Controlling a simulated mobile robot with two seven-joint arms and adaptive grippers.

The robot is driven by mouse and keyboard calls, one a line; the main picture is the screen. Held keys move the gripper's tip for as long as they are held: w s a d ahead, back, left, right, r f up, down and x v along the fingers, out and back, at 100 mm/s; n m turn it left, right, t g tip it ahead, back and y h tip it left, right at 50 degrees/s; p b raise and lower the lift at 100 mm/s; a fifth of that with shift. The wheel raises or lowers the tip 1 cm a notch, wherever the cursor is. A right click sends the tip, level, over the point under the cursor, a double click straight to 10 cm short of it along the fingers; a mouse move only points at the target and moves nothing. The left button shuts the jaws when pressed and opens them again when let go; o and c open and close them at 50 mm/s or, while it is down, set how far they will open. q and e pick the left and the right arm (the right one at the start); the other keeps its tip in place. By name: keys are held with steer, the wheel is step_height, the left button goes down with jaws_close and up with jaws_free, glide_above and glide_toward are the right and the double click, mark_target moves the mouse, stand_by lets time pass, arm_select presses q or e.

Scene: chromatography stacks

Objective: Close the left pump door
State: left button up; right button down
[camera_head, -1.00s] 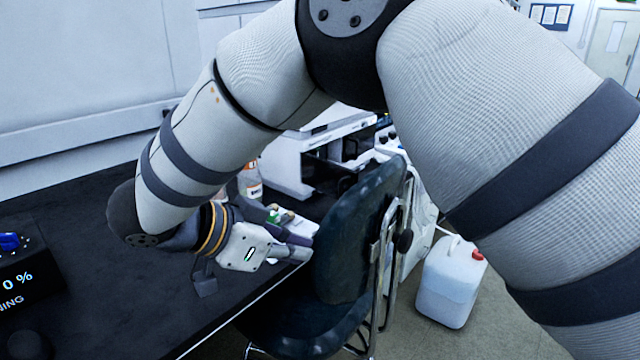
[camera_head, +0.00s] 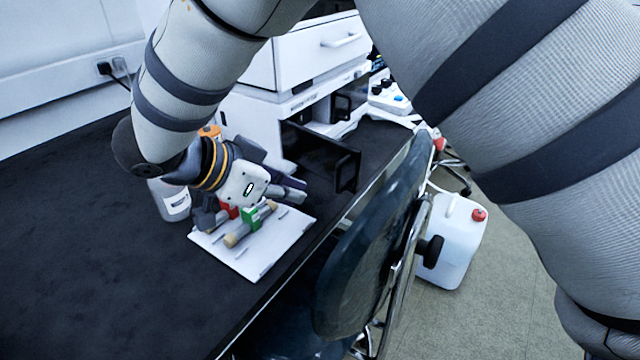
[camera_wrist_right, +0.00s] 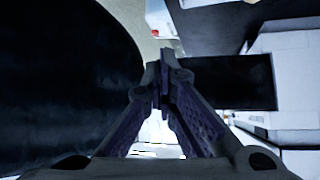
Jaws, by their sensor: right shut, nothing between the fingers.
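The left pump door (camera_head: 315,152) is a dark panel standing open, jutting out from the white stack (camera_head: 300,60) over the black bench. In the right wrist view a dark panel (camera_wrist_right: 235,82), which looks like this door, lies to the right of the fingertips. My right gripper (camera_head: 300,190) is shut and empty, with its purple-grey fingers just left of the door in the head view. Its fingers also show in the right wrist view (camera_wrist_right: 160,80). I cannot tell whether they touch the door. My left gripper is not in view.
A white tray (camera_head: 240,262) with small coloured fittings lies below my right gripper. A bottle (camera_head: 176,203) stands left of it. A dark chair (camera_head: 375,245) is at the bench's front edge, with a white canister (camera_head: 450,240) on the floor beyond. The bench's left part is clear.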

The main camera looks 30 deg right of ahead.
steer(key=d+f, duration=0.2)
steer(key=d, duration=0.4)
steer(key=shift+w, duration=0.3)
steer(key=shift+d, duration=0.1)
